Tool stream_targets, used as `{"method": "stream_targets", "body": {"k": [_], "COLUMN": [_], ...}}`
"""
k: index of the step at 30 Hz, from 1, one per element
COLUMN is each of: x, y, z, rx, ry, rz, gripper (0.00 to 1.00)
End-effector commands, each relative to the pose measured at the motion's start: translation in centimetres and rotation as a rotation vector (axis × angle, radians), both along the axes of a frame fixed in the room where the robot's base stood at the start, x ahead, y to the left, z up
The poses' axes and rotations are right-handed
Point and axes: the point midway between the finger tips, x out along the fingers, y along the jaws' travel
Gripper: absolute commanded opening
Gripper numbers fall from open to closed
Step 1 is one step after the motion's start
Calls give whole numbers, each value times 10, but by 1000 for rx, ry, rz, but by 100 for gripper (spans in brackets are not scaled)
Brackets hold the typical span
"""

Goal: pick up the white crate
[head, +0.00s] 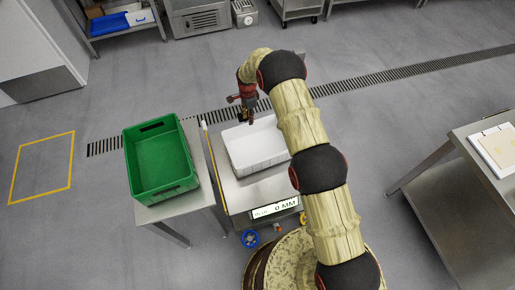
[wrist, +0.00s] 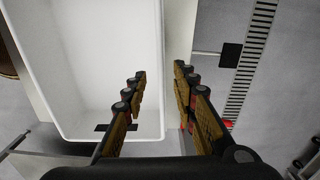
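The white crate (head: 262,166) stands upright on a metal table, and it looks empty. In the wrist view the crate (wrist: 105,60) fills the upper left, with its rim running down the middle. My gripper (head: 248,115) is at the crate's far edge in the head view. In the wrist view my gripper (wrist: 160,72) is open, with one finger over the crate's inner side and the other outside the rim. The rim lies in line with the gap between them. I cannot tell how far the fingertips are above the rim or whether they touch it.
A green crate (head: 165,190) stands on a side table just left. A display (head: 275,208) reading "0 MM" is at the table's front. A metal table (head: 470,180) stands at the right. The floor behind, with a drain grate (head: 365,83), is clear.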

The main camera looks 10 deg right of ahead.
Motion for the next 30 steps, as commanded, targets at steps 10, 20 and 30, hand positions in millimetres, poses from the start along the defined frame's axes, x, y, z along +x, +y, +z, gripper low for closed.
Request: {"method": "stream_targets", "body": {"k": [10,20,30], "x": [0,1,1], "y": [0,-1,-1], "z": [-33,-76,-78], "rx": [0,0,0], "ry": [1,1,0], "rz": [-2,-2,-2], "gripper": [28,28,24]}}
